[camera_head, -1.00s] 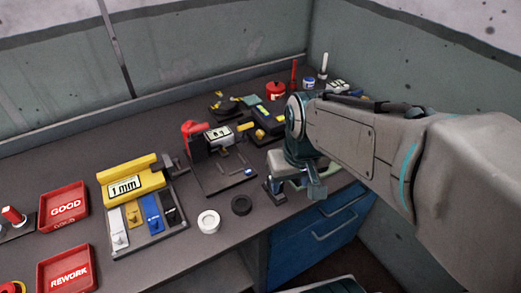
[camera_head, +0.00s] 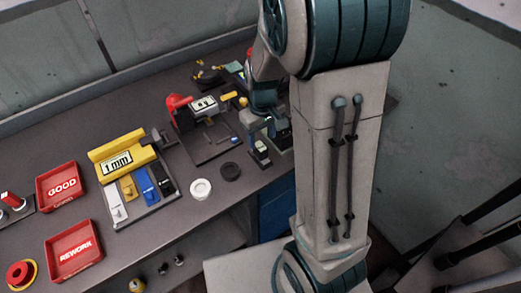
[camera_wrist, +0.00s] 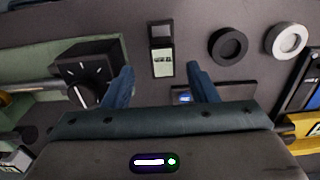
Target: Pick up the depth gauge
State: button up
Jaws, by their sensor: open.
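A small dark upright block with a pale display, which looks like the depth gauge (camera_wrist: 162,62), stands on the bench. In the wrist view it lies between and just beyond my two blue fingertips. In the head view it shows as a small dark piece with a pale top (camera_head: 262,150), at the bench's front edge beside my gripper (camera_head: 262,124). My gripper (camera_wrist: 160,72) is open and empty, and its fingers point toward the block without visibly touching it. My arm hides the bench to the right of it in the head view.
A black box with a dial (camera_wrist: 90,65) sits close beside one finger. A black ring (camera_head: 230,171) and a white ring (camera_head: 201,189) lie nearby. The yellow 1 mm gauge stand (camera_head: 122,160) and red GOOD (camera_head: 62,186) and REWORK (camera_head: 74,250) trays are farther left.

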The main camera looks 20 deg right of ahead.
aim_at(260, 147)
jog(key=shift+w+a+f+p, duration=0.1)
jog(key=shift+f+p, duration=0.15)
jog(key=shift+f, duration=1.55)
jog(key=shift+w+a+f+p, duration=0.1)
jog(key=shift+f+p, duration=0.15)
jog(key=shift+f, duration=1.5)
grip_shut()
